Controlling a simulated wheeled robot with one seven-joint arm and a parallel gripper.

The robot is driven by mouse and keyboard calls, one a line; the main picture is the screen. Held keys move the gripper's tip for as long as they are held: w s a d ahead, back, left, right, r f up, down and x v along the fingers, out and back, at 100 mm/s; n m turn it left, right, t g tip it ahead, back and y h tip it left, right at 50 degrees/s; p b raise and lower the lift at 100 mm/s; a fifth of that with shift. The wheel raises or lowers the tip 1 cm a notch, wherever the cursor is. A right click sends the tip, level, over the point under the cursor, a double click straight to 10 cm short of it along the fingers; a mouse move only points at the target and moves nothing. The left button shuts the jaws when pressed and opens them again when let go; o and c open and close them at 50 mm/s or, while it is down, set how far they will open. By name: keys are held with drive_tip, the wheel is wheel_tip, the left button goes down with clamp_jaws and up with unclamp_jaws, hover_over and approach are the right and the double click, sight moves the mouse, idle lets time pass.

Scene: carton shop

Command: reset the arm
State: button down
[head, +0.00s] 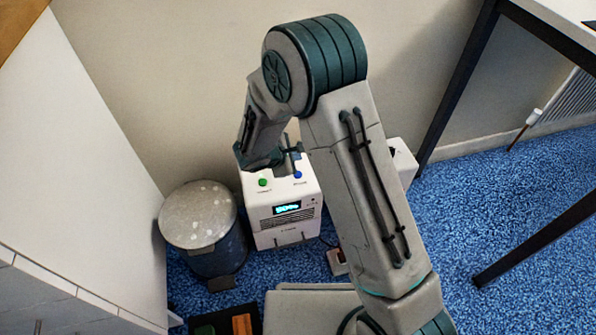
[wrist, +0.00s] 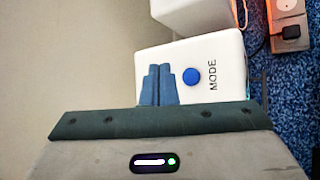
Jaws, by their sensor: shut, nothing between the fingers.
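My arm reaches down from the top of the head view, and its gripper (head: 291,158) is over the back of a white box-shaped appliance (head: 286,227). In the wrist view my gripper (wrist: 158,84) shows two blue-grey fingers side by side, shut with nothing between them. They appear in front of the appliance's white top (wrist: 220,65), to the left of a round blue button (wrist: 191,77) marked MODE. I cannot tell whether the fingertips touch the top. The head view shows a green button (head: 263,182) and a lit display (head: 287,209).
A lidded bin (head: 199,216) stands left of the appliance, near a white panel (head: 80,165). Another white box (head: 403,160) is partly behind my arm. A power socket (head: 337,262) lies on the blue carpet. A dark-legged table (head: 455,90) is at the right.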

idle(0.7)
drive_tip(key=s+d+r+m+g+p, duration=0.1)
drive_tip(key=s+d+r+m+p, duration=0.2)
drive_tip(key=d+r+p, duration=0.5)
drive_tip(key=s+d+r+m+g+p, duration=0.1)
drive_tip(key=s+r+m+g+p, duration=0.2)
drive_tip(key=r, duration=1)
drive_tip(key=s+d+r+m+p, duration=0.3)
drive_tip(key=d+r+m+p, duration=0.15)
drive_tip(key=r+p, duration=0.4)
drive_tip(key=s+d+r+m+y+p, duration=0.1)
drive_tip(key=s+r+m+y+p, duration=0.1)
drive_tip(key=s+r+p, duration=0.3)
drive_tip(key=s+d+r+m+y+p, duration=0.1)
drive_tip(key=s+r+m+p, duration=0.3)
drive_tip(key=r, duration=1)
drive_tip(key=s+d+r+m+y+p, duration=0.1)
drive_tip(key=s+r+m+y+p, duration=0.1)
drive_tip(key=s+r+p, duration=0.4)
wheel_tip(320, 180, up, 4)
drive_tip(key=m+p, duration=0.1)
drive_tip(key=p, duration=0.1)
drive_tip(key=shift+s+y+p, duration=0.15)
drive_tip(key=shift+y+p, duration=0.15)
drive_tip(key=shift+p, duration=0.1)
